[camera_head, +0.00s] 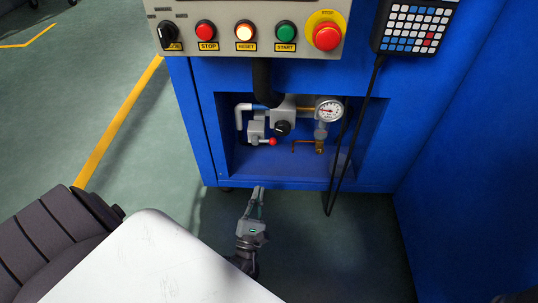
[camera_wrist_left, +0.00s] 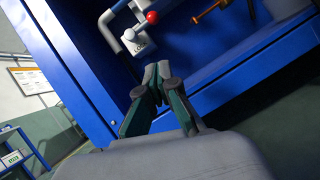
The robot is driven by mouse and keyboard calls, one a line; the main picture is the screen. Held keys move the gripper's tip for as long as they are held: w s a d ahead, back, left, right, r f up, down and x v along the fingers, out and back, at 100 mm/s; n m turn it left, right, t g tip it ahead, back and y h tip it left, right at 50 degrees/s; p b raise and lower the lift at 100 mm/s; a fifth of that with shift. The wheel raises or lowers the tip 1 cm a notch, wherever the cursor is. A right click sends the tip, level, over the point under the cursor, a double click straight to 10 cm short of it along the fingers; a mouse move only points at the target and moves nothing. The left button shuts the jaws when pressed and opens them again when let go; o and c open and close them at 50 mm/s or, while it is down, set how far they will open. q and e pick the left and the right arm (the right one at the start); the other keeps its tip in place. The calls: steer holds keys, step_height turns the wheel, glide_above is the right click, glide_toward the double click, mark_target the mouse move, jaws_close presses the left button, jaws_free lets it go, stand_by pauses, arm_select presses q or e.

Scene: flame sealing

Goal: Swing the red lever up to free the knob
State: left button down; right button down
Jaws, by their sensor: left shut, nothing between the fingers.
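The red lever shows as a red ball tip (camera_head: 273,142) on a short arm beside a grey valve block, low inside the blue cabinet recess. In the left wrist view the red ball (camera_wrist_left: 152,17) is near the top, on a light rod. A black knob (camera_head: 282,128) sits on the grey regulator body, just above and right of the red ball. My left gripper (camera_head: 258,190) is shut and empty in front of the cabinet's lower edge, below and apart from the lever. Its fingertips also show in the left wrist view (camera_wrist_left: 157,70). My right gripper is not in view.
The recess has blue walls and a lower lip (camera_head: 275,184). A pressure gauge (camera_head: 329,111) and a brass pipe (camera_head: 318,147) stand right of the knob. Black cables (camera_head: 345,150) hang in front on the right. A button panel (camera_head: 245,25) juts out above.

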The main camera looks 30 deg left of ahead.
mark_target(264, 141)
arm_select(q)
steer(key=b+x, duration=0.3)
steer(key=x, duration=0.5)
steer(key=shift+w+a, duration=0.2)
steer(key=shift+w, duration=0.2)
steer(key=shift+w+d+r, duration=0.1)
steer(key=shift+w+r, duration=0.1)
steer(key=shift+r, duration=0.4)
steer(key=shift+w+d+r, duration=0.1)
steer(key=shift+w+r, duration=0.15)
steer(key=shift+r, duration=0.4)
steer(key=shift+w+d+r+b, duration=0.1)
steer(key=shift+w+r+b, duration=0.25)
steer(key=shift+r, duration=0.3)
